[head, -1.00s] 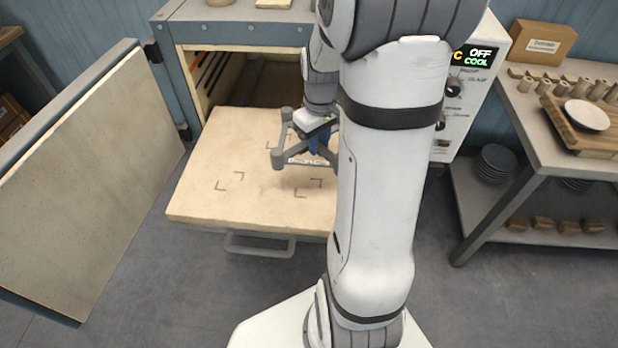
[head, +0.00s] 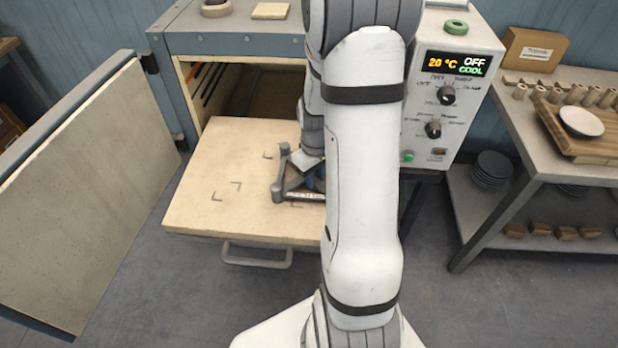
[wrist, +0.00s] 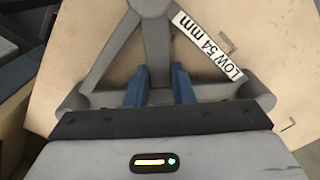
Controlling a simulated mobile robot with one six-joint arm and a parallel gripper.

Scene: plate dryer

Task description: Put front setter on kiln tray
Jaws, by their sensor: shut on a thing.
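The setter (head: 279,189) is a grey three-armed triangular frame with short corner posts and a white label. In the wrist view the label on the setter (wrist: 154,38) reads "LOW 54 mm". My gripper (wrist: 160,82) has blue fingers, shut on the setter from both sides of one of its arms. The kiln tray (head: 200,190) is a pale slab pulled out of the open kiln, with dark corner marks. The setter is over the tray's right part, near marks there; whether it touches the tray cannot be told. My arm hides the tray's right edge.
The kiln door (head: 85,190) stands open at left. The kiln panel (head: 448,95) reads 20 °C, OFF, COOL. A workbench (head: 510,125) at right holds a board with a white plate (head: 581,121). The tray's left half is clear.

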